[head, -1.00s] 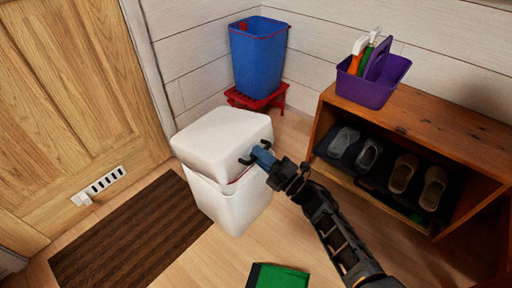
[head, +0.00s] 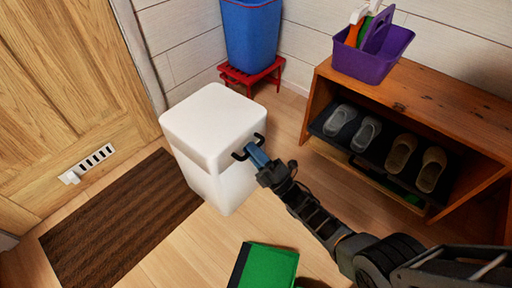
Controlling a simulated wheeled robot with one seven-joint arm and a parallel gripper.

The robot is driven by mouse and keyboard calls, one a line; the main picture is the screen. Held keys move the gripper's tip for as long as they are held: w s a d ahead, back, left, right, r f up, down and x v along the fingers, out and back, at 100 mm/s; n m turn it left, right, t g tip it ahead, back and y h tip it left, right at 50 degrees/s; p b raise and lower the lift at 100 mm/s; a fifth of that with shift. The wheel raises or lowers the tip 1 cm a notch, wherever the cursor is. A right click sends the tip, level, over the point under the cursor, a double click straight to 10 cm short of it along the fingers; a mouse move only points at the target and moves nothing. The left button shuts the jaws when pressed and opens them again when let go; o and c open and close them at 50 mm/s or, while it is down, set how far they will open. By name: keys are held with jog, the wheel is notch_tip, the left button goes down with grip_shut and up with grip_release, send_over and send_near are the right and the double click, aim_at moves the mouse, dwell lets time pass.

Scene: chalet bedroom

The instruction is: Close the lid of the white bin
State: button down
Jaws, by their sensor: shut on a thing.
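The white bin (head: 222,184) stands upright on the wooden floor between the doormat and the shoe bench. Its white lid (head: 212,122) sits level on top, with no open gap visible between lid and body. My gripper (head: 247,151) is at the right side of the lid, at the lid's lower edge. Its fingers are closed on the lid's edge as far as this view shows; the exact contact is small and partly hidden.
A blue bin (head: 250,35) stands on a red stool (head: 255,75) behind. A wooden shoe bench (head: 430,105) with a purple caddy (head: 372,55) is at right. A green item (head: 268,266) lies on the floor in front. A brown doormat (head: 115,225) lies left.

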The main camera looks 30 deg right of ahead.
jog(key=shift+a+f, duration=0.1)
jog(key=shift+f, duration=0.3)
jog(key=c, duration=1.2)
grip_release()
jog(key=shift+c, duration=0.2)
jog(key=v, duration=0.8)
jog(key=shift+f, duration=0.1)
